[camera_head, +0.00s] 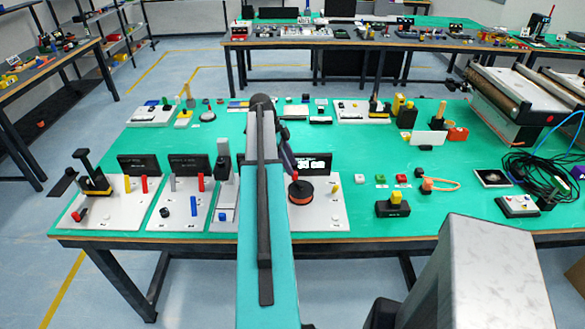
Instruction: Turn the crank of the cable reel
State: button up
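The cable reel (300,190) is an orange and dark disc lying flat on a white board at the front of the green table, just right of my arm. A small red upright knob, which looks like its crank handle (295,176), stands at its upper left. My arm crosses the middle of the picture. A dark part that looks like my gripper (289,162) shows at the arm's right edge, just above the reel. The arm hides most of it, so its fingers and any contact with the handle cannot be made out.
Boards with levers and knobs (100,200) stand left of my arm. A black-and-yellow block (394,205) and small buttons are to the right. Black cables (540,180) and a conveyor (520,90) are farther right.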

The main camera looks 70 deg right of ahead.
aim_at(298, 180)
jog(key=shift+p+x, duration=0.4)
jog(key=shift+x, duration=1.25)
jog(key=shift+c, duration=0.2)
grip_shut()
